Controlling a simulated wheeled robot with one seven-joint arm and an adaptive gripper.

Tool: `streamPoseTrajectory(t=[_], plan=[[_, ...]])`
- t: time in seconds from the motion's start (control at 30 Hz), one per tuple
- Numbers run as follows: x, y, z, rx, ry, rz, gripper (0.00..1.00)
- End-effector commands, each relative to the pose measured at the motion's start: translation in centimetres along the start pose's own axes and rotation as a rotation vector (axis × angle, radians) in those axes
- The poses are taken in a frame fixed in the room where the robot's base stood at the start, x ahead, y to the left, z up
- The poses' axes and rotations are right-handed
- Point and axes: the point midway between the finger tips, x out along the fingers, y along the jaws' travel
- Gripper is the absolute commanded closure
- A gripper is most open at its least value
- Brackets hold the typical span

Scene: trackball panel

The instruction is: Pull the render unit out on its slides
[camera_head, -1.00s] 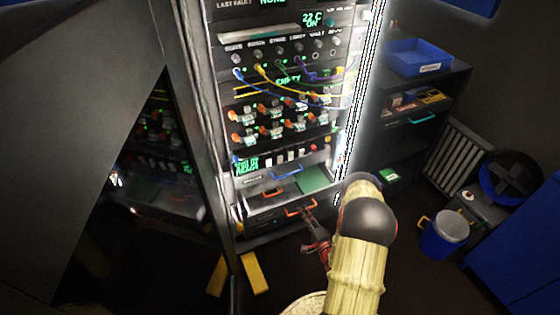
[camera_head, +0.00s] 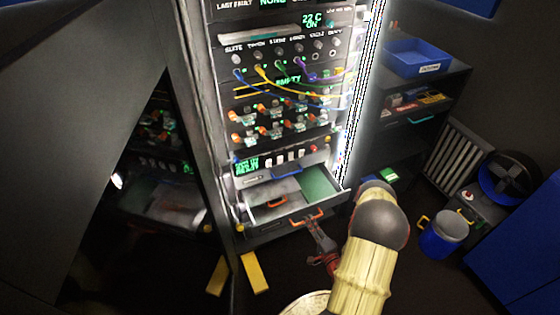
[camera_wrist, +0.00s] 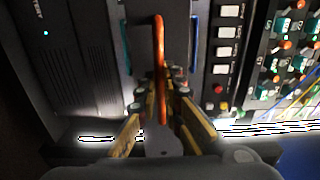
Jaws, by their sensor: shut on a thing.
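A drawer-like unit (camera_head: 262,217) with an orange handle (camera_head: 308,216) sits low in the lit rack and stands out from it. Its open top shows a grey and green interior. I take it for the render unit, though its label is too small to read. My gripper (camera_head: 314,224) is at the front of this unit, shut on the orange handle. In the wrist view the orange handle (camera_wrist: 160,50) runs upright between the fingers of my gripper (camera_wrist: 163,92). The fingers hide part of the handle.
A blue handle (camera_head: 287,173) is just above the drawn-out unit. Coloured cables (camera_head: 300,82) hang across the rack higher up. A dark panel (camera_head: 95,120) stands at left. A shelf with a blue bin (camera_head: 415,62) and a blue bucket (camera_head: 444,232) are at right.

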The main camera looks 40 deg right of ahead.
Motion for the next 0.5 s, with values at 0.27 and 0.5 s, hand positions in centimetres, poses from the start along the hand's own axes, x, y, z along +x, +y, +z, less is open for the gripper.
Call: streamPoseTrajectory(t=[0.27, 0.5], plan=[[-0.88, 0.23, 0.1, 0.002, 0.001, 0.006, 1.0], [-0.89, 0.23, 0.1, 0.002, 0.001, 0.006, 1.0]])
